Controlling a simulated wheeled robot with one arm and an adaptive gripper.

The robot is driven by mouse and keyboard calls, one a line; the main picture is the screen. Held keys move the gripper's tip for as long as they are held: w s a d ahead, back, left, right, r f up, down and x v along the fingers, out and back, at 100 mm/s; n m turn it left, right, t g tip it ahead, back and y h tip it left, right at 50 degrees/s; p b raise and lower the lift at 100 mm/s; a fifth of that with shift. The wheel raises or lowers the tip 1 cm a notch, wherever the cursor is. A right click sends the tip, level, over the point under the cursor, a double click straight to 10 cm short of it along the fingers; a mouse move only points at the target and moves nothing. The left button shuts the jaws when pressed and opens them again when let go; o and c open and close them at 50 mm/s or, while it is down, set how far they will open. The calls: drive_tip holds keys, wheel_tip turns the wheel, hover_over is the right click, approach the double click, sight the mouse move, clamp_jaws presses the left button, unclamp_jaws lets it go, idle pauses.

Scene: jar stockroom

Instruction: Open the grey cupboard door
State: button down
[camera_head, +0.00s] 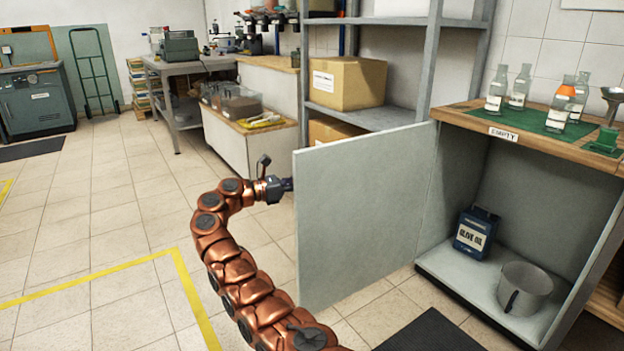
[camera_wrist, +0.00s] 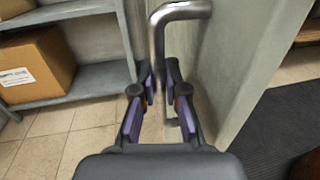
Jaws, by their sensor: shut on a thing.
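The grey cupboard door (camera_head: 360,215) stands wide open in the head view, swung out from the cupboard (camera_head: 520,210), whose inside shows. My gripper (camera_head: 287,185) is at the door's free edge, on its outer side. In the wrist view a metal bar handle (camera_wrist: 180,11) stands off the grey door (camera_wrist: 235,70). The fingers of my gripper (camera_wrist: 162,92) are closed around the handle's upright part. The handle is hidden behind the door in the head view.
A blue olive oil tin (camera_head: 476,233) and a grey pot (camera_head: 525,289) are inside the cupboard. Glass bottles (camera_head: 519,88) stand on its top. Shelving with a cardboard box (camera_head: 346,82) is behind the door. Tiled floor (camera_head: 100,215) at left is clear.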

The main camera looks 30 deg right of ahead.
drive_tip(key=shift+w+a+f, duration=0.3)
drive_tip(key=shift+w+f, duration=0.05)
drive_tip(key=shift+f, duration=0.15)
drive_tip(key=shift+d, duration=0.1)
drive_tip(key=c, duration=1.5)
unclamp_jaws()
drive_tip(key=shift+o, duration=0.2)
drive_tip(key=shift+s+d+r, duration=0.15)
drive_tip(key=shift+d+r, duration=0.05)
drive_tip(key=shift+r, duration=0.05)
